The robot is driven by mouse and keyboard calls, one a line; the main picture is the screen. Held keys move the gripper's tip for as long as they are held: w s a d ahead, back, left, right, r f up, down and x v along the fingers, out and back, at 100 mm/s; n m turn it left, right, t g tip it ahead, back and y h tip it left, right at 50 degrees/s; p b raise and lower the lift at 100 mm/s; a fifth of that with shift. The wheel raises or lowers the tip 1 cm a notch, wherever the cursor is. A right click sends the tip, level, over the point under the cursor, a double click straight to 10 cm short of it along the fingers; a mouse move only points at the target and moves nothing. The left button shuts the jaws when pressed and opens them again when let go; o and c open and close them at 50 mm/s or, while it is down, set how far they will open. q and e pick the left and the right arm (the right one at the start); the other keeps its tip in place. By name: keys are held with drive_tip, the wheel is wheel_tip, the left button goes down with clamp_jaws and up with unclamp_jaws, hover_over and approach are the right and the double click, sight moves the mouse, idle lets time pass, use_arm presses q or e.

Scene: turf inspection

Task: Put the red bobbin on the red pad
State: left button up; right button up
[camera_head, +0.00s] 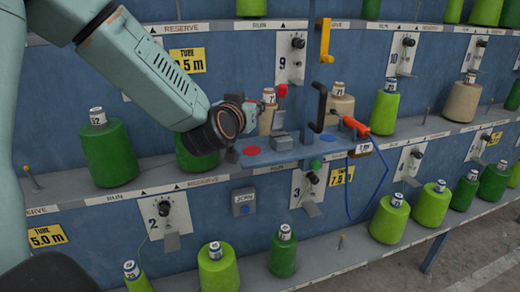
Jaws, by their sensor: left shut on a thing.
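My left gripper (268,100) reaches in from the upper left, past a beige bobbin with a label. A small red piece, which looks like the red bobbin (282,91), shows at its fingertips. The gripper is shut on it, above the small blue shelf; the fingers are small and partly hidden by the wrist. The red pad (252,151) is a flat red disc on the left part of that shelf, below and to the left of the red bobbin. The pad looks bare. My right gripper is not in view.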

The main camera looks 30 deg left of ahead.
use_arm(q)
drive_tip(key=b, duration=0.1)
hover_over(252, 150)
wheel_tip(252, 150, down, 6)
drive_tip(key=shift+f, duration=0.1)
drive_tip(key=shift+d+f, duration=0.1)
drive_tip(key=shift+f, duration=0.05)
drive_tip(key=f, duration=0.1)
drive_tip(key=s+f+b, duration=0.1)
drive_tip(key=shift+f, duration=0.35)
drive_tip(key=shift+w+f, duration=0.1)
drive_tip(key=shift+f, duration=0.15)
drive_tip(key=shift+w, duration=0.25)
drive_tip(key=o, duration=0.5)
drive_tip(key=shift+w+f, duration=0.1)
drive_tip(key=shift+o, duration=0.6)
drive_tip(key=o, duration=0.3)
drive_tip(key=shift+s+r, duration=0.25)
drive_tip(key=shift+s, duration=0.15)
drive_tip(key=shift+w+f, duration=0.2)
drive_tip(key=shift+w, duration=0.05)
drive_tip(key=p+v, duration=0.6)
drive_tip(key=v, duration=0.6)
drive_tip(key=shift+r, duration=0.15)
